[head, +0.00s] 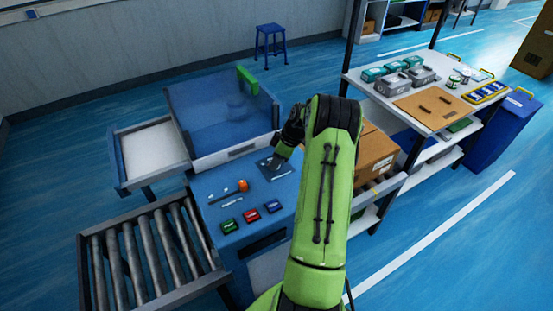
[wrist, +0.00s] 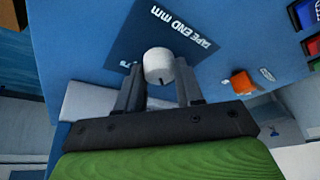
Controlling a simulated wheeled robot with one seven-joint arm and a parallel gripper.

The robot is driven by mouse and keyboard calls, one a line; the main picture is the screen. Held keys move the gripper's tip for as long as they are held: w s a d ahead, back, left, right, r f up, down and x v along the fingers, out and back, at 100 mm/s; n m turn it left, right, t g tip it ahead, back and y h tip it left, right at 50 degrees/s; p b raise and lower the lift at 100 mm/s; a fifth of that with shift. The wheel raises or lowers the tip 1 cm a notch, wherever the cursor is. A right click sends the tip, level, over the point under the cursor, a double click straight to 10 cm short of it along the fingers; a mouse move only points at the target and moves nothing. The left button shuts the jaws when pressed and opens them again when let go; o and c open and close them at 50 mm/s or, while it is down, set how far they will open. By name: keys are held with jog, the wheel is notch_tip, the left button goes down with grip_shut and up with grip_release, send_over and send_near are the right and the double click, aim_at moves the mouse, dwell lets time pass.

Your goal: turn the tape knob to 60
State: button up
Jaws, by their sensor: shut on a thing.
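The tape knob (wrist: 158,66) is a white round knob with a dark pointer mark, on a dark blue plate lettered "TAPE END mm" in the wrist view. My gripper (wrist: 157,78) has one finger on each side of the knob and is shut on it. The plate (wrist: 190,32) covers part of the blue panel, and the scale numbers are mostly hidden, so I cannot read the setting. In the head view the plate (head: 273,168) shows on the blue console, with my gripper (head: 281,154) over it; the knob is hidden there.
An orange knob (head: 243,185) and green (head: 229,226), red (head: 251,215) and blue (head: 273,206) buttons sit on the console. A roller conveyor (head: 150,262) stands at left. A cardboard box (head: 374,152) is right of my arm. Open floor lies beyond.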

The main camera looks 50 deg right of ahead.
jog(key=shift+m+b, duration=0.3)
jog(key=shift+b, duration=0.1)
jog(key=m+h+b, duration=0.1)
jog(key=m+b, duration=0.2)
jog(key=shift+a+f+m+t+h, duration=0.1)
jog(key=shift+m+t+h, duration=0.2)
jog(key=shift+h, duration=0.1)
jog(key=shift+a+m+h+b, duration=0.1)
jog(key=shift+m+h+b, duration=0.7)
jog(key=shift+m+b, duration=1)
jog(key=shift+m+p, duration=0.4)
jog(key=shift+m, duration=0.2)
jog(key=o, duration=1)
jog(key=shift+r, duration=0.2)
jog(key=p+v, duration=0.1)
jog(key=v, duration=1.4)
jog(key=shift+a+r, duration=0.2)
jog(key=shift+r, duration=0.15)
